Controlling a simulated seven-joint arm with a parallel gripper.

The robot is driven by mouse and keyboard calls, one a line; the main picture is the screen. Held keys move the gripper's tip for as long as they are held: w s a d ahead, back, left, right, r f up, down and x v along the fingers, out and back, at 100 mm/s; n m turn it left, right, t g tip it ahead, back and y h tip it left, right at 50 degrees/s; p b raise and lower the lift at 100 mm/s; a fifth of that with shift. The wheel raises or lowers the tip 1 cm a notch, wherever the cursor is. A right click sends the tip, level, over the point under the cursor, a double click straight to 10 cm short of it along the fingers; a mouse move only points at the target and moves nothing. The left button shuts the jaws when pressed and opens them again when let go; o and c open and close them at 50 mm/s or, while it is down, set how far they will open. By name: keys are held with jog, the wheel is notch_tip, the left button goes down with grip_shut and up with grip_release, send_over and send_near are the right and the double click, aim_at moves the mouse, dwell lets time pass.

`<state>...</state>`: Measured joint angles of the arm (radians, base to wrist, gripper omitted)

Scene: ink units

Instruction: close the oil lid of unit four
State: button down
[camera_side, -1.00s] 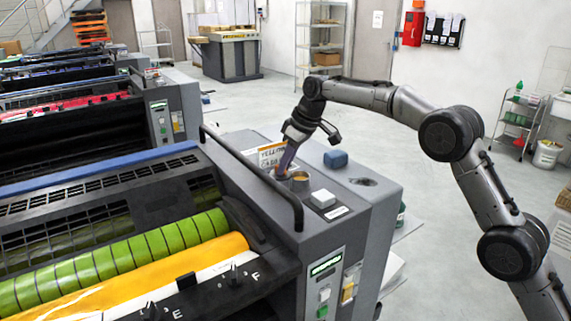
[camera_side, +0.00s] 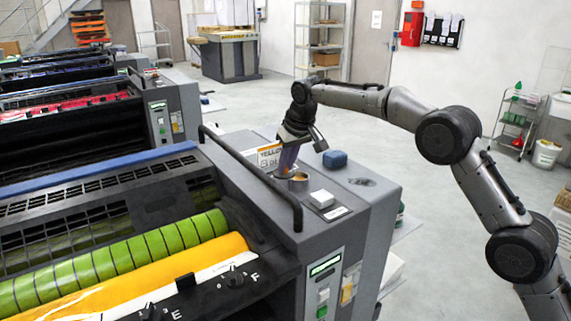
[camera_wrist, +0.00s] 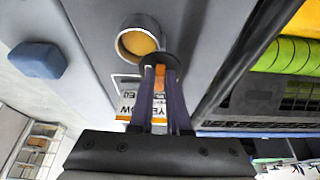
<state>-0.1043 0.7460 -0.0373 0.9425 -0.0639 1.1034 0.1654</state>
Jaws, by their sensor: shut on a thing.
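The oil filler neck (camera_side: 299,181) is a short metal ring on the side housing of the yellow unit. In the wrist view the neck (camera_wrist: 138,20) shows amber inside, so its mouth is uncovered. The oil lid (camera_wrist: 173,61) is a dark disc with an orange tab, at the edge of the neck and not over it. My gripper (camera_wrist: 159,72) is shut on the lid's tab, between two purple-grey fingers. In the side view my gripper (camera_side: 284,168) points down just left of the neck. The lid's hinge is hidden.
A black handrail (camera_side: 255,175) runs along the housing left of the gripper. A blue block (camera_side: 335,159) and a white box (camera_side: 321,199) sit on the housing nearby. The air above the neck is clear.

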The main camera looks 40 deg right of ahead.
jog(key=m, duration=0.2)
jog(key=m+h, duration=0.1)
jog(key=m, duration=0.1)
jog(key=m+h, duration=0.1)
jog(key=m, duration=0.1)
jog(key=shift+s+d+m+g, duration=0.15)
jog(key=shift+d+m+g, duration=0.15)
jog(key=shift+d, duration=0.05)
jog(key=m, duration=0.2)
jog(key=m+g+h, duration=0.1)
jog(key=m, duration=0.2)
jog(key=shift+s+d+r+m+g+h, duration=0.1)
jog(key=shift+s+d+m+g+h, duration=0.05)
jog(key=shift+d+m+g+h, duration=0.2)
jog(key=shift+s+m, duration=0.25)
jog(key=shift+m, duration=0.2)
jog(key=c, duration=0.9)
grip_release()
jog(key=shift+w+n, duration=0.15)
jog(key=shift+n, duration=0.25)
